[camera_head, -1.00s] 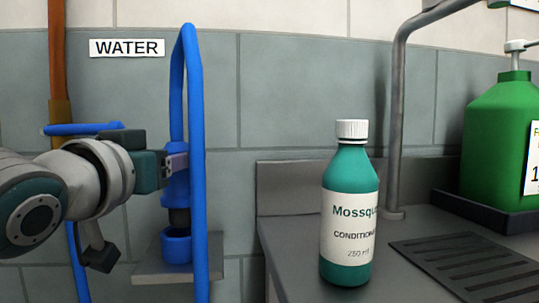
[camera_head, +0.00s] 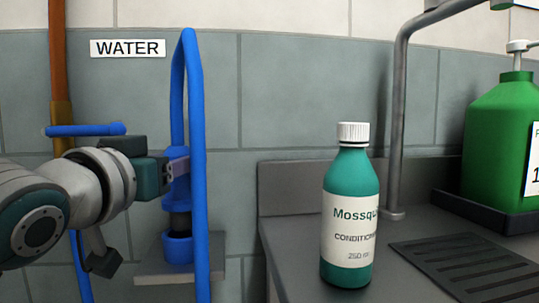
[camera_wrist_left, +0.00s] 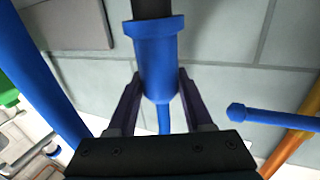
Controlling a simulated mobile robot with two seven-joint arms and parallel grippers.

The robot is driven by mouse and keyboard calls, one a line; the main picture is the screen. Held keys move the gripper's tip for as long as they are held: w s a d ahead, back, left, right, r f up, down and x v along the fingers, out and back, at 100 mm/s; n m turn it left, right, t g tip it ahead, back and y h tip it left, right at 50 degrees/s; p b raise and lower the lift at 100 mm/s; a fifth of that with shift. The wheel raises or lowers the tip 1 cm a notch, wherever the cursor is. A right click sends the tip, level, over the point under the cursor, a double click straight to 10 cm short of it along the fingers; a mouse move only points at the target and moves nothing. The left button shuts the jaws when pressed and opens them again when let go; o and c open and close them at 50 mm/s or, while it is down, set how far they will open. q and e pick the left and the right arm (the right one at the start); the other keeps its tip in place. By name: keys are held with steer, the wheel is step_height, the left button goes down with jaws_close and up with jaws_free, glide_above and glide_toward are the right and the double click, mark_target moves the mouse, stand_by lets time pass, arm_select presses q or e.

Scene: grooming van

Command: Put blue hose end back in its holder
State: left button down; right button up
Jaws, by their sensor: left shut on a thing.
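The blue hose end (camera_head: 178,192) hangs upright with its dark tip (camera_head: 180,221) down, right above the blue cup-shaped holder (camera_head: 178,250). The tip is at the cup's rim; I cannot tell whether it is inside. My left gripper (camera_head: 178,168) is shut on the hose end from the left. In the left wrist view the hose end (camera_wrist_left: 158,65) sits between both fingers, its dark tip running out of the top edge. The blue hose (camera_head: 198,150) loops up and down in front, hiding part of the hose end. My right gripper is not in view.
The holder stands on a small grey shelf (camera_head: 218,270). A blue tap lever (camera_head: 85,130) and copper pipe (camera_head: 58,80) are at left. A teal conditioner bottle (camera_head: 350,210) stands on the grey counter (camera_head: 300,235) at right, with a green pump jug (camera_head: 490,140) behind.

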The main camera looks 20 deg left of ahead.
mark_target(178, 187)
arm_select(q)
steer(key=shift+f, duration=0.1)
stand_by(0.4)
steer(key=shift+f+b, duration=0.35)
steer(key=shift+f, duration=0.25)
steer(key=shift+f, duration=0.15)
steer(key=shift+f, duration=0.35)
steer(key=shift+f+b, duration=0.45)
steer(key=shift+f, duration=0.25)
stand_by(0.7)
steer(key=shift+c, duration=1.1)
jaws_free()
